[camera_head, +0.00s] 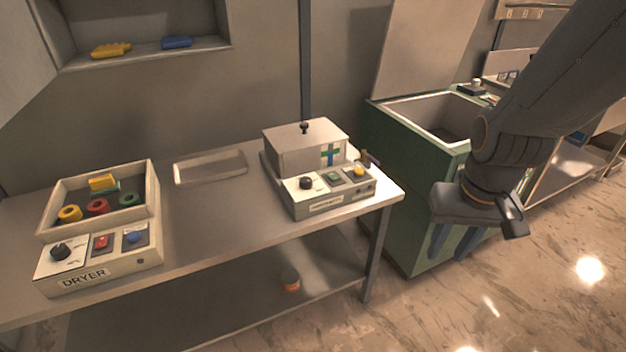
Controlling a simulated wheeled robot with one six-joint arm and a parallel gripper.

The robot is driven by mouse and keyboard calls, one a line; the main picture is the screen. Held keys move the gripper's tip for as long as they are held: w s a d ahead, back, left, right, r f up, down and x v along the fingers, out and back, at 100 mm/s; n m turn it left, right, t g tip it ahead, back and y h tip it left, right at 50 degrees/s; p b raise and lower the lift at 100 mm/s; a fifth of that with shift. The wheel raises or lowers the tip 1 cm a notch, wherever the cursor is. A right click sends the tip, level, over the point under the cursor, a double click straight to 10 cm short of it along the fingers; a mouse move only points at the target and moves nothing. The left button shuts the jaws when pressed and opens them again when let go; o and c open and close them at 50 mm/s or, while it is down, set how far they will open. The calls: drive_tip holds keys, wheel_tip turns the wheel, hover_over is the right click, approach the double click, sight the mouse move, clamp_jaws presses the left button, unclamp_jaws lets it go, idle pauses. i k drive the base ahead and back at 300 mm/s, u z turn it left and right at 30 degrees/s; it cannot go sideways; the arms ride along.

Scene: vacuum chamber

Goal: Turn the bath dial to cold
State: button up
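A box-shaped unit with a lid and top knob (305,150) stands at the right end of the metal table. Its sloped front panel carries a black dial (306,183), a green button (334,177) and a yellow button (359,171). The label on its front is too small to read, so I cannot confirm it is the bath. The dial's setting cannot be read. My gripper (453,243) hangs to the right of the table, in front of the green cabinet, fingers pointing down. The fingers are apart with nothing between them, and it is clear of the dial.
The dryer (97,272) has its own black dial (61,251) and holds colored rings at the table's (225,220) left. A shallow tray (210,168) lies between the units. The green cabinet with a sink (410,150) stands right. Floor is open at lower right.

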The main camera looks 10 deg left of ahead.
sight(305, 182)
drive_tip(key=u, duration=0.2)
drive_tip(key=i, duration=0.85)
drive_tip(key=z, duration=0.15)
